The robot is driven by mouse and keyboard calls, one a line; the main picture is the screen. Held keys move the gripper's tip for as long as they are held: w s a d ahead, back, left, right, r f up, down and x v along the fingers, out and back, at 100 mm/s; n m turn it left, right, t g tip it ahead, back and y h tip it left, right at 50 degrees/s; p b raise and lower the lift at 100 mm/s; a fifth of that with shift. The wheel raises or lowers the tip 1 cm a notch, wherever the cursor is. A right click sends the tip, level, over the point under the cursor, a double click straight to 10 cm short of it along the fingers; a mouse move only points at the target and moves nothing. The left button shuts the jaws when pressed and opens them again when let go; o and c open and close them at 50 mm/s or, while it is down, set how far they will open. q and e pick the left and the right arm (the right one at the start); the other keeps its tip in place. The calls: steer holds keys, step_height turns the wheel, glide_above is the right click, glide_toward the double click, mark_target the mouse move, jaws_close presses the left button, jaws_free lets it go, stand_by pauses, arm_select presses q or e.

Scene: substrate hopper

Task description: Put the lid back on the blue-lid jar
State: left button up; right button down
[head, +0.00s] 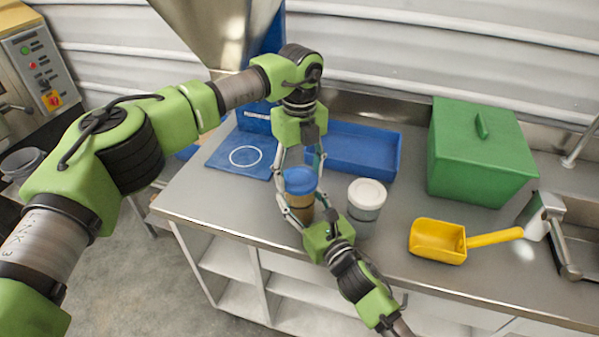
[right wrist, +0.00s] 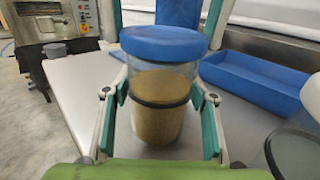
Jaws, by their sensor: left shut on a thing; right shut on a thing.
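The blue-lid jar (head: 301,213) stands upright near the front of the steel counter. In the right wrist view it is clear, with brown grains inside (right wrist: 158,118). The blue lid (head: 300,181) is over its mouth, level and centred, with no clear gap; I cannot tell whether it is fully seated. It also shows in the right wrist view (right wrist: 164,43). My left gripper (head: 298,178) points down from above, shut on the lid's sides. My right gripper (head: 303,212) comes from the front, shut on the jar's body; its pads flank the jar in the wrist view (right wrist: 162,112).
A white-lidded jar (head: 366,198) stands close on the right. A blue tray (head: 355,146) lies behind. A yellow scoop (head: 438,241) and green box (head: 478,150) are further right. A blue plate with a white ring (head: 240,155) lies left, below the hopper (head: 222,30).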

arm_select(q)
steer(key=m, duration=1.7)
steer(key=shift+w, duration=0.1)
steer(key=m, duration=1.2)
arm_select(e)
steer(key=shift+f, duration=0.1)
arm_select(q)
steer(key=m, duration=1.6)
steer(key=o, duration=0.9)
steer(key=shift+f, duration=0.1)
